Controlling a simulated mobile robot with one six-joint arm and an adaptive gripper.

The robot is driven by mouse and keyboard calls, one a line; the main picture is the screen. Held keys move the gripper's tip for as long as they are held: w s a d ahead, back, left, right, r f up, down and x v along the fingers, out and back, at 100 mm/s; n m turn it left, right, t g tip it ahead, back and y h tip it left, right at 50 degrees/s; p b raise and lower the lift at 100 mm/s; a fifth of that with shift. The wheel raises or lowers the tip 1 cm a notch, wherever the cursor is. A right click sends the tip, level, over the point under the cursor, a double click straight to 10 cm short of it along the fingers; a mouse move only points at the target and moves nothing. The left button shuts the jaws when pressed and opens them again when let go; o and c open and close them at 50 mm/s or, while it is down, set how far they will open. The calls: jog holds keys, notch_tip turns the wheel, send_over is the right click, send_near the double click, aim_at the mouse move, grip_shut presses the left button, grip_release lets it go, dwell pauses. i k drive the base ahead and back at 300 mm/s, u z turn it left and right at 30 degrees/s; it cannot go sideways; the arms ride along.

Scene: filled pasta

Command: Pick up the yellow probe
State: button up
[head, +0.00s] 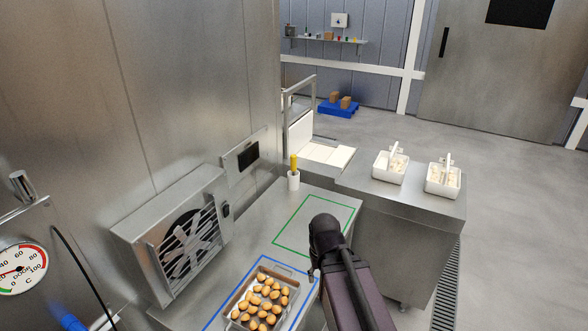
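The yellow probe (294,161) stands upright in a small white cup (293,181) at the back of the steel counter, near the wall. Its upper part shows above the rim; its lower part is hidden inside the cup. My dark arm reaches in from the bottom right. The end of my arm, with what seems to be my gripper (313,274), is right of the tray and well in front of the probe, apart from it. Its fingers are too small and hidden to tell open from shut.
A tray (236,319) of brown filled pieces lies in a blue outline. A green outline (335,202) behind it is empty. A fan unit (170,235) stands at left. Two white tubs (390,178) (442,190) stand on the right counter. A pressure-style dial (22,268) is at far left.

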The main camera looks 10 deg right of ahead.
aim_at(293, 157)
jog(key=k, duration=0.55)
jog(key=z, duration=0.45)
jog(key=i, duration=0.55)
jog(key=z, duration=0.85)
jog(key=i, duration=1.4)
jog(key=u, duration=0.45)
jog(key=i, duration=0.85)
jog(key=u, duration=0.55)
